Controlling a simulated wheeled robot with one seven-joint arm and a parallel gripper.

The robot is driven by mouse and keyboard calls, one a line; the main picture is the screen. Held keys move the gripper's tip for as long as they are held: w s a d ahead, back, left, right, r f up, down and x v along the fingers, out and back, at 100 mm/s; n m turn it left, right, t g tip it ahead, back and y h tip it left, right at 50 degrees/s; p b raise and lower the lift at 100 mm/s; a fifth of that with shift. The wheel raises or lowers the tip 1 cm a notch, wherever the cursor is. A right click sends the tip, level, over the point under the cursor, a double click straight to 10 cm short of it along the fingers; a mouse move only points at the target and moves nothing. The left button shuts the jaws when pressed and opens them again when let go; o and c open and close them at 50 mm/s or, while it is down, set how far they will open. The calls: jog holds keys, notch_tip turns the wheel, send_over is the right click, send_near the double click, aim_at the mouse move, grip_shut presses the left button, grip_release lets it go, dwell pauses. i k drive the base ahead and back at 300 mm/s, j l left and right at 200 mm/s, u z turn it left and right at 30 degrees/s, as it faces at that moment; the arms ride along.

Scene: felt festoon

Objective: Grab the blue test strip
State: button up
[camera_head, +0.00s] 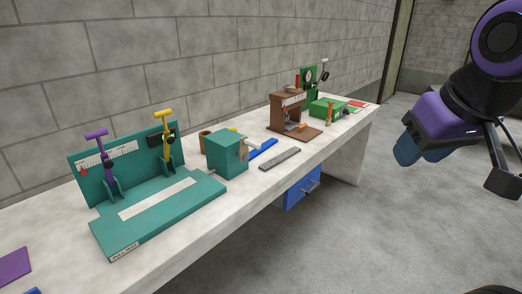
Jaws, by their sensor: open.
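A flat blue strip (263,149) lies on the white bench, just behind and to the right of the teal box (228,153). Its left end is partly hidden by the box and its side knob. A sliver of another blue thing (33,291) shows at the bottom left edge, mostly cut off. My gripper (412,150) is at the upper right, over the floor and well to the right of the bench. It is open, far from the strip and touching nothing; its tips are hard to make out.
A teal pull-test stand (160,209) with purple and yellow clamps fills the near bench. A grey bar (280,158) lies at the front edge, near the strip. A brown press (290,114) and a green box (327,108) stand farther back. The floor on the right is clear.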

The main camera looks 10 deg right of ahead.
aim_at(253, 153)
jog(key=l+u, duration=0.25)
jog(key=l, duration=0.55)
jog(key=i+l+u, duration=0.3)
jog(key=i+l, duration=0.5)
jog(key=i, duration=0.25)
jog(key=i+l+u, duration=0.3)
jog(key=i+l, duration=0.6)
jog(key=l, duration=0.1)
